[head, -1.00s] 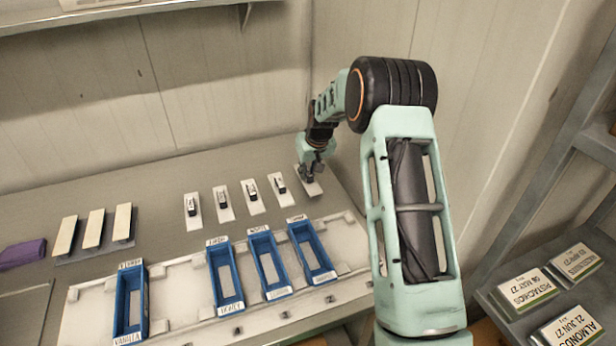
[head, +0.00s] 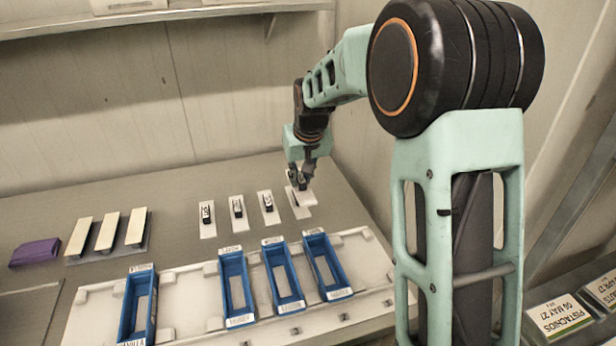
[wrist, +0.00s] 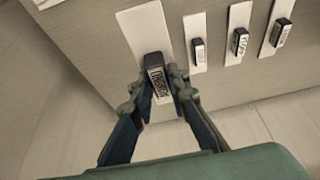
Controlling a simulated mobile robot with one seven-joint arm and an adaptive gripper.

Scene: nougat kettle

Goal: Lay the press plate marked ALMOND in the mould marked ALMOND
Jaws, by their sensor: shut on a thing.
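My gripper (head: 300,180) is shut on the dark handle of a pale press plate (wrist: 145,33), at the right end of the plate row. The plate looks larger than its neighbours in the wrist view and seems raised off the table. The handle's label (wrist: 158,83) is too blurred to read surely. Several blue open moulds stand on a white tray (head: 190,290): the leftmost (head: 125,312) is marked VANILLA. The others (head: 235,287), (head: 283,280), (head: 326,266) have labels too small to read. My gripper is behind the moulds, above the rightmost one in the picture.
Other press plates (head: 207,230), (head: 238,222), (head: 267,213) lie left of my gripper. Long pale blocks (head: 106,231) and a purple cloth (head: 35,252) lie at the left. A wall stands behind the table, and a shelf with label cards (head: 560,316) is at the right.

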